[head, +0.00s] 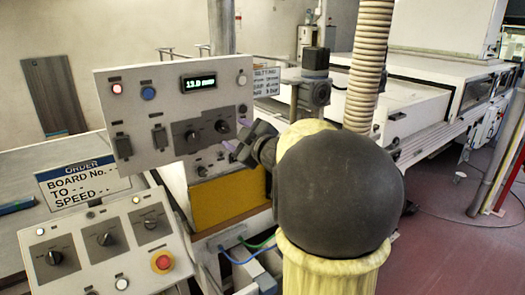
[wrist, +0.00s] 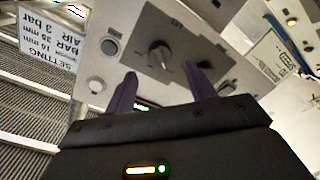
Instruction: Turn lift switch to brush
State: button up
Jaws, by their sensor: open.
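The upper control panel (head: 150,90) carries a grey plate with two dark rotary knobs, a left one (head: 192,136) and a right one (head: 222,126), with another knob (head: 201,171) below. Their labels are too small to read, so I cannot tell which is the lift switch. My gripper (head: 236,134) is open and empty in front of the panel's right side. In the wrist view its two purple fingers (wrist: 162,88) point toward a rotary knob (wrist: 160,54) on a grey plate. The knob appears beyond and between the fingertips, apparently untouched. A second knob (wrist: 190,66) is partly hidden by the right finger.
A digital display (head: 199,83) is lit on the upper panel. A lower panel (head: 108,245) holds three knobs and a red emergency button (head: 161,262) at front left. A sign (head: 85,181) stands between the panels. A ribbed hose (head: 368,65) rises behind my arm.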

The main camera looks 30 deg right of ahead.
jog(key=s+b, duration=0.1)
jog(key=s, duration=1)
jog(key=shift+s+d+r, duration=0.25)
jog(key=shift+s+d, duration=0.1)
jog(key=w+a+f+m+g+h, duration=0.2)
jog(key=a+f+m+g, duration=0.15)
jog(key=f, duration=0.45)
jog(key=w+a+f+m+g+h, duration=0.1)
jog(key=a+f+m+g, duration=0.1)
jog(key=f+m, duration=0.35)
jog(key=s+a+f+g+y+p, duration=0.1)
jog(key=s+a+f+g, duration=0.8)
jog(key=s+a+f, duration=0.4)
notch_tip(320, 180, down, 3)
jog(key=shift+a+m+y, duration=0.15)
jog(key=shift+m+y, duration=0.15)
jog(key=shift+y, duration=0.1)
jog(key=shift+w, duration=0.1)
